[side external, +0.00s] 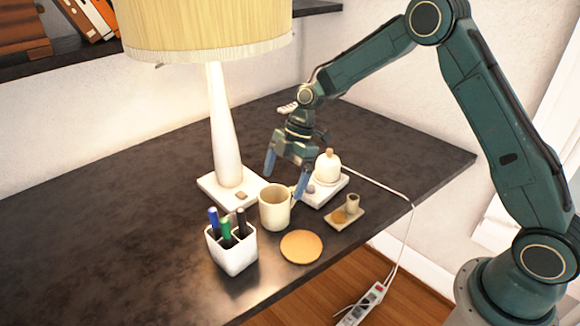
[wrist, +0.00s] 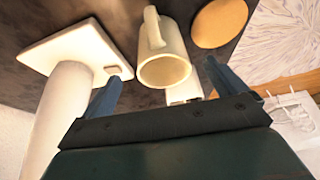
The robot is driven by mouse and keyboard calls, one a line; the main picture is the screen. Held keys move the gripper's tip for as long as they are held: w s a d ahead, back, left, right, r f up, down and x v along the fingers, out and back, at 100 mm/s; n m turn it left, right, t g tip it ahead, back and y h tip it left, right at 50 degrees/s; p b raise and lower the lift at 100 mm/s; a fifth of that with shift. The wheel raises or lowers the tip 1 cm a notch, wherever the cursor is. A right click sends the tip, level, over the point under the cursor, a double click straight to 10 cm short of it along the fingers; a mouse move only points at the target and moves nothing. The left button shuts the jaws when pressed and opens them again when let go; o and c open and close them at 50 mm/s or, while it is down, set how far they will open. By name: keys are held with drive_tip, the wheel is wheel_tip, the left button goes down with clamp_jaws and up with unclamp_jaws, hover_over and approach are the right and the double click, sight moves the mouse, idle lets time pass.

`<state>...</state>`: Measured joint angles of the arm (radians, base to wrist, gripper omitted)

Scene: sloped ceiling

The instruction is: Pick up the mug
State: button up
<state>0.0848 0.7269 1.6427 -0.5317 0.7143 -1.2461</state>
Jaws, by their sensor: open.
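The cream mug (side external: 274,208) stands upright on the dark table, between the lamp base and a round tan coaster. In the wrist view the mug (wrist: 165,68) shows its open rim and its handle, just beyond the fingertips and roughly between them. My gripper (side external: 285,180) is open and empty, with its blue fingers pointing down above and behind the mug. In the wrist view my gripper (wrist: 163,82) has its two fingers wide apart. I cannot tell from these views whether a finger touches the mug.
A lamp (side external: 228,140) stands at the left, its shade overhead. A white pen holder (side external: 231,256) with several pens is in front. The tan coaster (side external: 301,247), a small tray (side external: 345,220) and a white domed item (side external: 327,168) lie at the right, near the table edge. The table's left side is clear.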

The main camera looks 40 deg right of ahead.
sight(280, 189)
drive_tip(key=shift+x, duration=1.7)
drive_tip(key=shift+f, duration=0.1)
drive_tip(key=shift+x, duration=2.45)
drive_tip(key=shift+s+a, duration=0.1)
drive_tip(key=shift+c, duration=0.3)
drive_tip(key=c, duration=1.2)
wheel_tip(280, 189, up, 10)
